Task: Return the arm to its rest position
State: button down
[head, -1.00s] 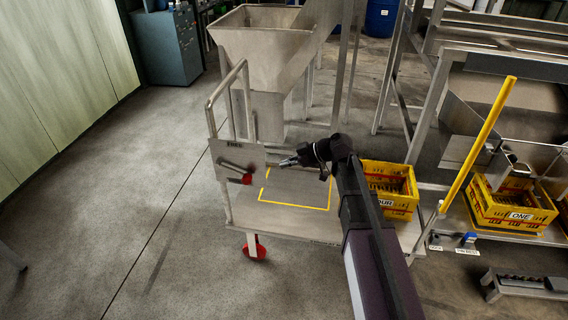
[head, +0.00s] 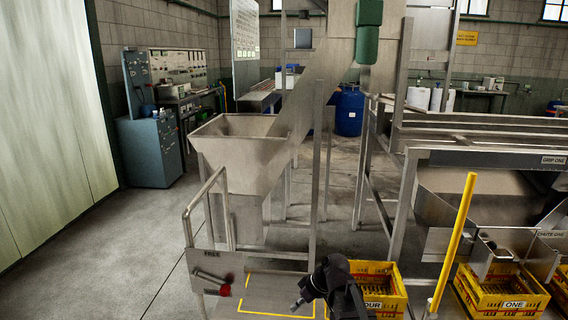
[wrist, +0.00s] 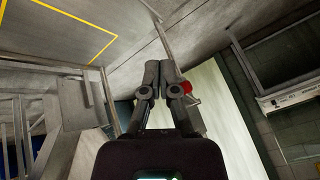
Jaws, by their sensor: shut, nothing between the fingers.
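My gripper (head: 297,303) shows low in the head view, over the cart, with its fingers pointing to the left. In the wrist view my gripper (wrist: 164,68) has both fingers together, with nothing between them. The dark arm is folded at the bottom of the head view, and most of it is cut off by the frame. The cart (head: 252,290) has a yellow outlined rectangle on its deck, a handle frame at the left and a red knob (head: 226,289). A red part (wrist: 186,87) shows beside the fingers in the wrist view.
A yellow crate marked FOUR (head: 388,300) stands right of my arm. Another yellow crate marked ONE (head: 513,308) sits under a chute, behind a yellow post (head: 455,240). A metal hopper (head: 240,160) stands behind the cart. Open floor (head: 110,260) lies to the left.

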jog(key=s+d+f+m+g+h, duration=0.1)
jog(key=s+d+f+m+h, duration=0.1)
jog(key=s+d+m+h, duration=0.75)
jog(key=d+r+y+p, duration=0.1)
jog(key=d+r+p, duration=0.1)
jog(key=r+p, duration=1)
jog(key=d+r+y+p, duration=0.1)
jog(key=r+y+p, duration=0.1)
jog(key=r+p, duration=0.9)
jog(key=shift+s+d+r+p, duration=0.35)
jog(key=shift+d+r+p, duration=0.05)
jog(key=shift+p, duration=0.45)
